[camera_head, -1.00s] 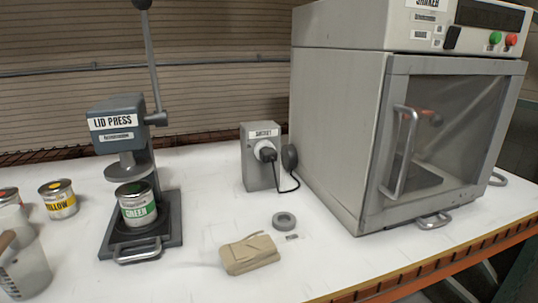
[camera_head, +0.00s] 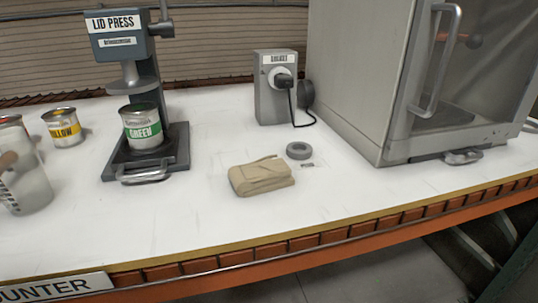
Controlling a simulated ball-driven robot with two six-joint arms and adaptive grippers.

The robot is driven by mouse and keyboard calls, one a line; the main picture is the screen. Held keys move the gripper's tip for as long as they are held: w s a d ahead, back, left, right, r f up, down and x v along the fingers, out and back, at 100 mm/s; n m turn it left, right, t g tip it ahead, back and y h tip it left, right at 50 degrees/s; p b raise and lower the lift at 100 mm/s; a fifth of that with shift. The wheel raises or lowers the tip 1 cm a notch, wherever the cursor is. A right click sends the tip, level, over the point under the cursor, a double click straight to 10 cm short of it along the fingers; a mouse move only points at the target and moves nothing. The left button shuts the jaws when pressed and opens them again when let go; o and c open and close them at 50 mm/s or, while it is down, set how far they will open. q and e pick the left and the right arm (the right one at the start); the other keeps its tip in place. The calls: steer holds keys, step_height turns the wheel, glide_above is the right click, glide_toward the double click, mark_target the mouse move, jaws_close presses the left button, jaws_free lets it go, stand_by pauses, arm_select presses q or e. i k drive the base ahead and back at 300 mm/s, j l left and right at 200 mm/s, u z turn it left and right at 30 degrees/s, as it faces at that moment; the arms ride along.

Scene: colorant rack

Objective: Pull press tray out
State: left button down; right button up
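The lid press (camera_head: 133,55) stands at the back left of the white counter. Its dark press tray (camera_head: 176,155) sits at its foot, with a silver handle (camera_head: 145,176) at the front edge. A green-labelled can marked GREEN (camera_head: 142,127) stands upright on the tray, under the round press plate (camera_head: 132,83), with a small gap between them. Neither of my grippers is in view.
A can marked YELLOW (camera_head: 65,127) and a clear jug (camera_head: 25,185) stand at the left. A folded tan cloth (camera_head: 262,177), a grey ring (camera_head: 299,150) and a socket box (camera_head: 275,95) are right of the press. A large shaker cabinet (camera_head: 360,80) fills the right. The counter before the tray is clear.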

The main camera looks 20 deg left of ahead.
mark_target(124, 158)
steer(key=u, duration=0.35)
steer(key=k+j+u, duration=0.1)
steer(key=u, duration=0.25)
steer(key=j+u, duration=0.2)
steer(key=u, duration=0.15)
